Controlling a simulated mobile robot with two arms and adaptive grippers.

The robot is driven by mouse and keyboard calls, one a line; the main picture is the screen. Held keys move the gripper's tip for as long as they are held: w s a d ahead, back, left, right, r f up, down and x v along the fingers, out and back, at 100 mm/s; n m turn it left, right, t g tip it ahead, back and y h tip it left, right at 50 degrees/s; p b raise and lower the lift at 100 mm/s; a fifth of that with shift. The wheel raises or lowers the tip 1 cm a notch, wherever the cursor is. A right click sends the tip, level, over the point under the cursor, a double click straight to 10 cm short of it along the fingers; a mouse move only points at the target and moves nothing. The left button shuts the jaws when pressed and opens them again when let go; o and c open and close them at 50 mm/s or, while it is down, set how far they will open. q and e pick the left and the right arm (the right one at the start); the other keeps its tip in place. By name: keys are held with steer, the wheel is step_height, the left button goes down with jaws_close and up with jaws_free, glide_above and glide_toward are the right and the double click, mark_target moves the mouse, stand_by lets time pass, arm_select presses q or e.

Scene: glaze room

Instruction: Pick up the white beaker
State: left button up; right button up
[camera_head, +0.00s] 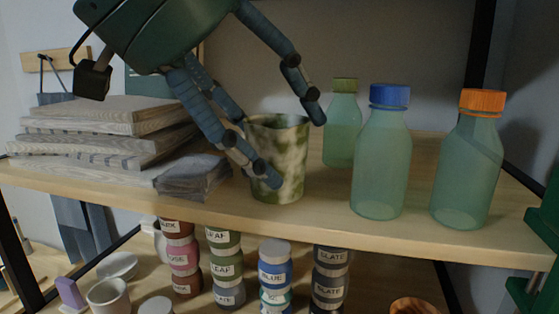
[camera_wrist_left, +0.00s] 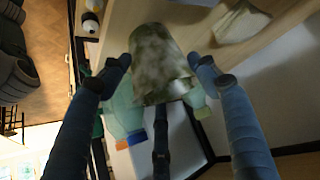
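A whitish beaker with mottled green blotches (camera_head: 291,160) stands upright on the upper wooden shelf (camera_head: 330,222). My left gripper (camera_head: 290,143) reaches down over it from the upper left. One blue finger crosses the beaker's front, another is by the right of its rim, and a third is partly hidden at its left. In the left wrist view the beaker (camera_wrist_left: 158,65) lies between the spread fingers (camera_wrist_left: 157,72), with narrow gaps at both sides. The gripper looks open around it. My right gripper is not in view.
Green bottles with blue (camera_head: 381,165) and orange (camera_head: 467,165) caps stand right of the beaker; another green bottle (camera_head: 342,130) is behind. Stacked boards (camera_head: 90,140) and a grey folded pile (camera_head: 195,178) are close left. Labelled jars (camera_head: 275,270) and a white cup (camera_head: 108,297) are below.

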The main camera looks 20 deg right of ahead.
arm_select(q)
steer(key=c, duration=0.4)
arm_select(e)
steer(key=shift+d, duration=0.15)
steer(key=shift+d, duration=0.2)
